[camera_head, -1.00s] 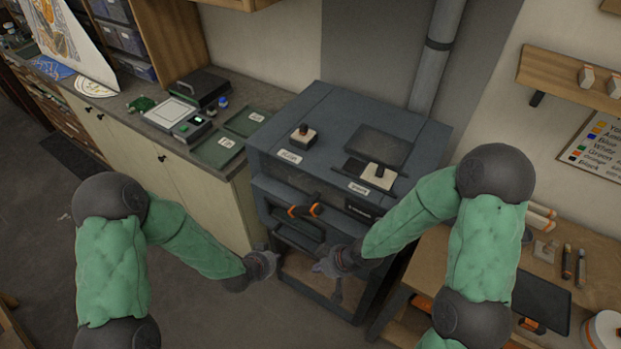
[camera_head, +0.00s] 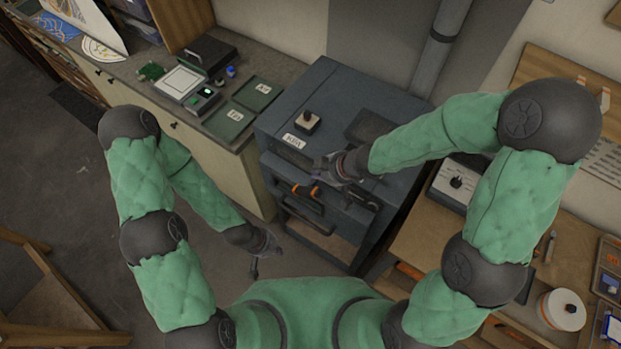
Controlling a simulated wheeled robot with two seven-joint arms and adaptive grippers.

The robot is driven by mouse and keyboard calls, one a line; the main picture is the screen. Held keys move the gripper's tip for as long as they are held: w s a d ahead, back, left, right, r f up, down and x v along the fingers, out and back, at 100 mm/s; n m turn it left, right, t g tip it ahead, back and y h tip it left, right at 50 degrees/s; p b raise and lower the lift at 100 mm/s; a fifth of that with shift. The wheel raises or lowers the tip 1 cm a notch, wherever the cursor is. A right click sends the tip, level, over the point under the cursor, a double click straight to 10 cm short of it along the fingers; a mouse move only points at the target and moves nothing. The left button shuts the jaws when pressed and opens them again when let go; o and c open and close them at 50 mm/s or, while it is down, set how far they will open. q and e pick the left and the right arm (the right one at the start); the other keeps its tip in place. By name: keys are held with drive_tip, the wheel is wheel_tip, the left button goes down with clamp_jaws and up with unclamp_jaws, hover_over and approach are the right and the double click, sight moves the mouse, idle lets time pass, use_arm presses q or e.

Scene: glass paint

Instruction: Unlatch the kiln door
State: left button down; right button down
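The kiln (camera_head: 335,95) is a dark blue-grey box on a stand in the middle of the head view. Its front has a latch handle with orange parts (camera_head: 306,191) and a dark bar handle below it. My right gripper (camera_head: 326,169) is just above and to the right of the orange latch, in front of the kiln's upper front edge. Its fingers look spread, with nothing visible between them; whether it touches the latch I cannot tell. My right forearm hides part of the kiln's top right. My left gripper (camera_head: 266,264) hangs low, left of the kiln stand, open and empty.
A counter with a scale (camera_head: 182,84) and green trays (camera_head: 229,121) stands left of the kiln. A wooden bench (camera_head: 428,237) with a control box (camera_head: 456,184) and a white round container (camera_head: 562,309) is on the right. A wooden stool or table edge is at lower left.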

drive_tip(key=b, duration=0.5)
hover_over(310, 192)
drive_tip(key=w+a, duration=0.2)
drive_tip(key=f, duration=0.8)
drive_tip(key=shift+s+a+f, duration=0.2)
drive_tip(key=shift+s+f, duration=0.05)
drive_tip(key=shift+f, duration=0.15)
drive_tip(key=shift+s+d+f+b, duration=0.2)
drive_tip(key=shift+s+d+f, duration=0.15)
drive_tip(key=shift+d+f, duration=0.15)
drive_tip(key=shift+s+d+f+b, duration=0.2)
drive_tip(key=shift+s+d+f, duration=0.1)
drive_tip(key=shift+d+f, duration=0.2)
drive_tip(key=shift+s+d+f, duration=0.15)
drive_tip(key=shift+f, duration=0.05)
drive_tip(key=shift+d, duration=0.1)
